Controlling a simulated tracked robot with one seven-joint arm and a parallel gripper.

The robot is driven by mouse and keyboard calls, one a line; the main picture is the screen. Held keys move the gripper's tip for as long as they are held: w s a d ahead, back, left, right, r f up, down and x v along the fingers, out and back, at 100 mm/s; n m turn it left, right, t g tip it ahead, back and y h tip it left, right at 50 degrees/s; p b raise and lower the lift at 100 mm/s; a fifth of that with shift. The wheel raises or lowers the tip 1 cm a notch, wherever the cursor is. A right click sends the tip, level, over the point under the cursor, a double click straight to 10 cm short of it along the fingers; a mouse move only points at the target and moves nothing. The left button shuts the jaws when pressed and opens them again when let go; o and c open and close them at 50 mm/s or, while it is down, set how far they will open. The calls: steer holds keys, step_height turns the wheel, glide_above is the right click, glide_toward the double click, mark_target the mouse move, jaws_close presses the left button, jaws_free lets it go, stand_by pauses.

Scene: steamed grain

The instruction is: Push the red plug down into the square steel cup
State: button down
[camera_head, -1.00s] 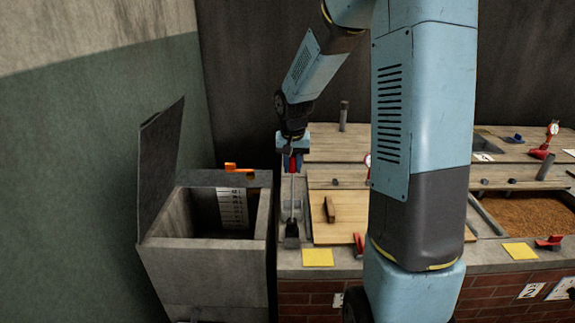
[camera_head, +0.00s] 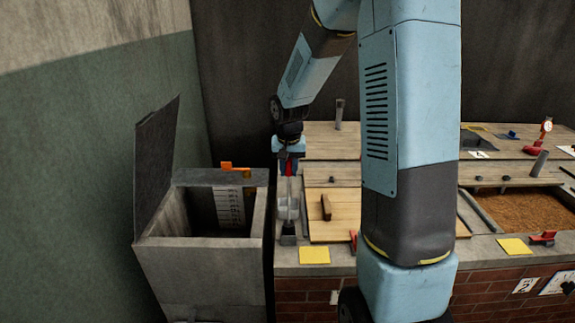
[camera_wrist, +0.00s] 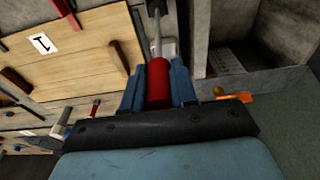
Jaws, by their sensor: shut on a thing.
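My gripper (camera_head: 288,160) is shut on the red handle (camera_wrist: 158,84) of a tool, with one blue finger on each side of it. The tool's thin steel shaft (camera_wrist: 156,42) runs down from the handle to a dark end piece (camera_head: 289,238) near the front left edge of the counter. A pale steel, box-like thing (camera_head: 287,209) shows around or behind the lower shaft; I cannot tell whether it is the square cup. It may also show beside the shaft in the wrist view (camera_wrist: 169,48). I cannot make out a separate red plug.
Wooden boards (camera_head: 335,223) and a yellow card (camera_head: 314,255) lie right of the tool. A grain-filled basin (camera_head: 525,207) is farther right.

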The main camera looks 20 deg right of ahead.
steer(key=shift+f, duration=2.1)
steer(key=c, duration=0.8)
jaws_free()
step_height(320, 180, up, 14)
steer(key=s, duration=0.2)
steer(key=shift+a+f, duration=0.2)
steer(key=shift+a, duration=0.1)
